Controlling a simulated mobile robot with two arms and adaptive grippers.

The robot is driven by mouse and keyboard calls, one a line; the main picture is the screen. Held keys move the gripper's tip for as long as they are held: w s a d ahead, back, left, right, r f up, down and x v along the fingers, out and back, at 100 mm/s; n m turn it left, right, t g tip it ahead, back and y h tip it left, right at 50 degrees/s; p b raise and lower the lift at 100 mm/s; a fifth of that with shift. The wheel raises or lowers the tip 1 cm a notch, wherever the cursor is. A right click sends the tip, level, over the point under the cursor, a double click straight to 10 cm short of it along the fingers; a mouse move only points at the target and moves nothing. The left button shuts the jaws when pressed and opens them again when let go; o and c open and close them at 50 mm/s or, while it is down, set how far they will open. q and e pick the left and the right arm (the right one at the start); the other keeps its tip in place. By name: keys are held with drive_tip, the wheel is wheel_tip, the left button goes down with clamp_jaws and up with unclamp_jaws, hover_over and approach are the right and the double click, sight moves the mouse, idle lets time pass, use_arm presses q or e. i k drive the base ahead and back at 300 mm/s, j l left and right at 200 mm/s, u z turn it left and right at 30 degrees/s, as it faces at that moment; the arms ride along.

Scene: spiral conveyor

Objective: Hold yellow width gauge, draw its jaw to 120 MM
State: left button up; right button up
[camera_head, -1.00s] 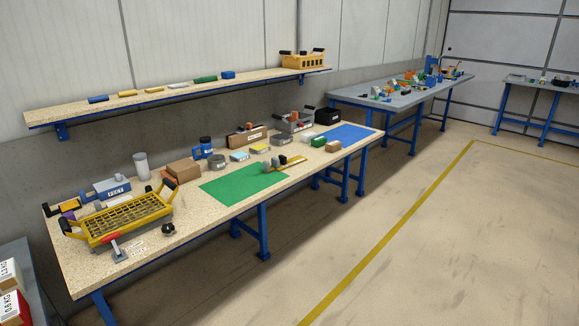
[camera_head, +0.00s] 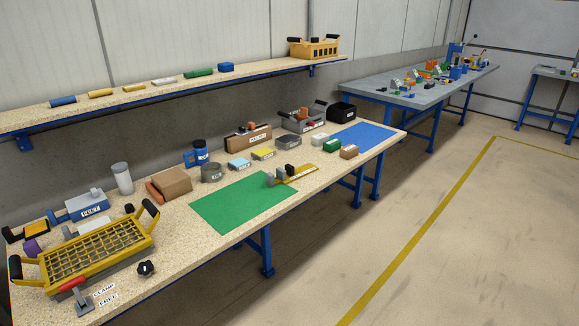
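The yellow width gauge (camera_head: 299,174) lies on the wooden workbench (camera_head: 222,247), across the right edge of the green mat (camera_head: 236,206). It is a flat yellow bar with upright grey and dark jaw blocks (camera_head: 280,173) at its left end. Its scale marks are too small to read, so I cannot tell the jaw setting. Neither of my grippers shows in the head view.
A yellow grid tray (camera_head: 97,250) with black handles and a red-handled clamp (camera_head: 78,293) stand at the bench's left end. Boxes and blocks line the back. The blue mat (camera_head: 361,137) at the right is mostly clear. A shelf (camera_head: 130,97) hangs above. The floor in front is open.

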sight(290, 169)
drive_tip(key=i+l+u, duration=0.1)
drive_tip(key=u, duration=0.3)
drive_tip(key=i+l+u, duration=0.1)
drive_tip(key=u, duration=0.25)
drive_tip(key=i+l+u, duration=0.25)
drive_tip(key=l, duration=0.35)
drive_tip(key=i+l+u, duration=0.1)
drive_tip(key=i+l, duration=0.15)
drive_tip(key=i+l+u, duration=0.15)
drive_tip(key=l, duration=0.25)
drive_tip(key=i+l+u, duration=0.1)
drive_tip(key=l, duration=0.25)
drive_tip(key=i+l+u, duration=0.1)
drive_tip(key=l, duration=0.3)
drive_tip(key=i, duration=0.05)
